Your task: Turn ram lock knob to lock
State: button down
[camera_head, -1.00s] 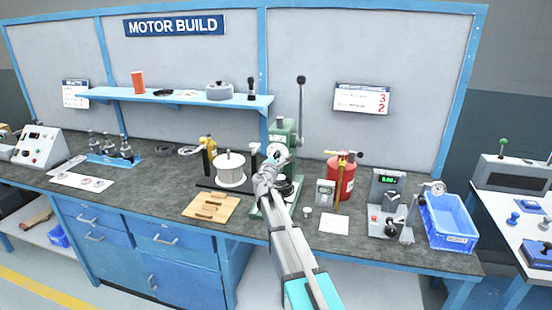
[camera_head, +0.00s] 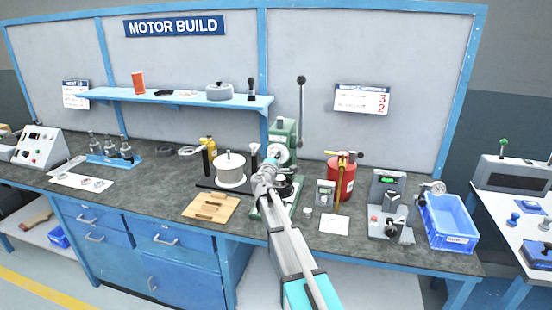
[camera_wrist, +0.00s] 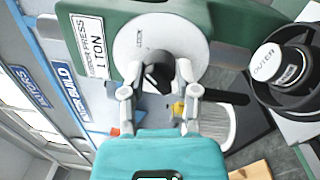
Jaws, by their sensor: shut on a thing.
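The green press (camera_head: 284,133) stands upright on the bench, with a long black-tipped lever at its right side. On its face is a pale round dial plate (camera_wrist: 133,42), which also shows in the head view (camera_head: 279,155). A black knob (camera_wrist: 158,73) sits on the dial plate in the wrist view. My gripper (camera_wrist: 160,80) is shut on the knob, one finger on each side of it. The fingers hide part of the knob, and the small marks on the plate are too blurred to read. In the head view my wrist hides the knob.
A black fixture with a white coil (camera_head: 230,172) stands left of the press. A wooden board (camera_head: 211,207) lies in front of it. A red canister (camera_head: 341,180) and a small meter stand to the right. The blue crate (camera_head: 447,222) is farther right.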

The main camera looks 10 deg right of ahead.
jog(key=shift+c, duration=1.8)
grip_release()
jog(key=shift+n, duration=0.5)
